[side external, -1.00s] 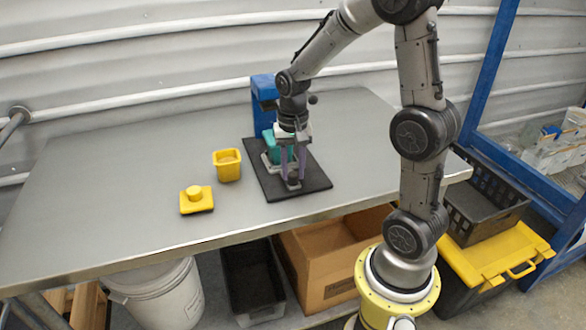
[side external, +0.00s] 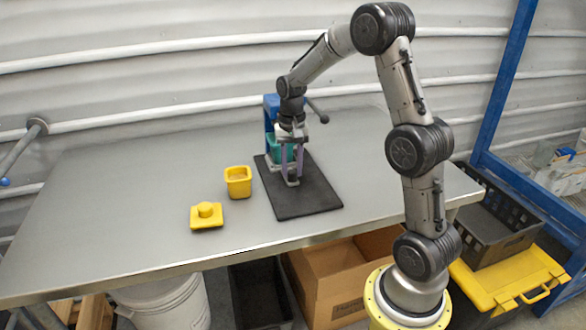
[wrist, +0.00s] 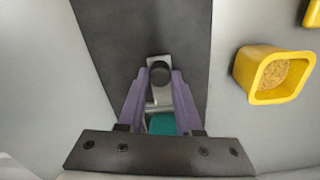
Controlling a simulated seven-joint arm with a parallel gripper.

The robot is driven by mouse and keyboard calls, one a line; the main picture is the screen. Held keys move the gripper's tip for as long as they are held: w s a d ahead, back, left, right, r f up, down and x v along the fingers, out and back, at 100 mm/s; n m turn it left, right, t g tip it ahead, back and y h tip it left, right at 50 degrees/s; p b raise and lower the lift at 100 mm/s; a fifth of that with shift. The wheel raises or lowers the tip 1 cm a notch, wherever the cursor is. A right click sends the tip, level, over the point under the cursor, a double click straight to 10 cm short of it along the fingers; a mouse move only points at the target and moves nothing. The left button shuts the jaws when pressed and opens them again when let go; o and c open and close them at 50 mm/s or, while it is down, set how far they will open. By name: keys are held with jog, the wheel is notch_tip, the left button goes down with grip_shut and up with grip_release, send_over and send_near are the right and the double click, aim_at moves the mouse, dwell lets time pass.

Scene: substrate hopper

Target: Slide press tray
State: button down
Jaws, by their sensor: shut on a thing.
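My gripper (side external: 290,178), with purple fingers, points down and is shut on the dark upright knob of the press tray (wrist: 160,73). The grey metal tray (wrist: 160,97) lies low over the black mat, with a teal container (side external: 283,152) on its far part, by the blue press (side external: 270,115). In the wrist view the teal container (wrist: 162,124) shows between the fingers; my gripper body hides its rest. The fingers partly cover the tray and knob in the side view.
The black mat (side external: 312,202) has bare room at its front. Left of it stand a yellow cup with grainy tan filling (side external: 238,185) and a flat yellow lid-like piece with a knob (side external: 206,217). The grey table (side external: 120,205) is otherwise clear.

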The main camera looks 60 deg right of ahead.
jog(key=c, duration=0.9)
grip_release()
jog(key=shift+w+d+r, duration=0.1)
jog(key=shift+w+d, duration=0.15)
jog(key=shift+w, duration=0.05)
jog(key=o, duration=0.3)
jog(key=shift+s+a, duration=0.1)
jog(key=shift+s, duration=0.05)
notch_tip(320, 180, up, 14)
jog(key=shift+f, duration=0.1)
